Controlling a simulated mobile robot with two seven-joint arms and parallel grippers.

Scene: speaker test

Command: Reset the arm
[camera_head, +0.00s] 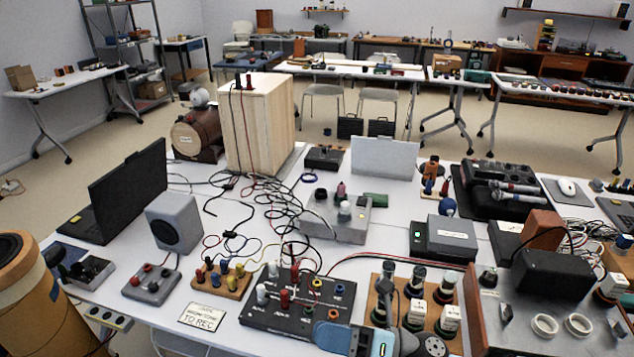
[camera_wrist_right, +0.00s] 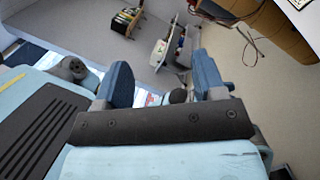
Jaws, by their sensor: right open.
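My right gripper (camera_head: 355,338) shows at the bottom edge of the head view, in front of the near side of the white table (camera_head: 228,318). In the right wrist view its two blue fingers (camera_wrist_right: 162,88) stand apart with nothing between them. Part of my right arm's light blue body fills the lower wrist view. My left arm and gripper do not show in either view.
Close to the gripper are a black terminal board (camera_head: 300,312) with colored plugs and a wooden board (camera_head: 405,331) with several cylindrical parts. A grey speaker (camera_head: 174,222), a laptop (camera_head: 127,195), a wooden box (camera_head: 259,125) and loose cables crowd the table.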

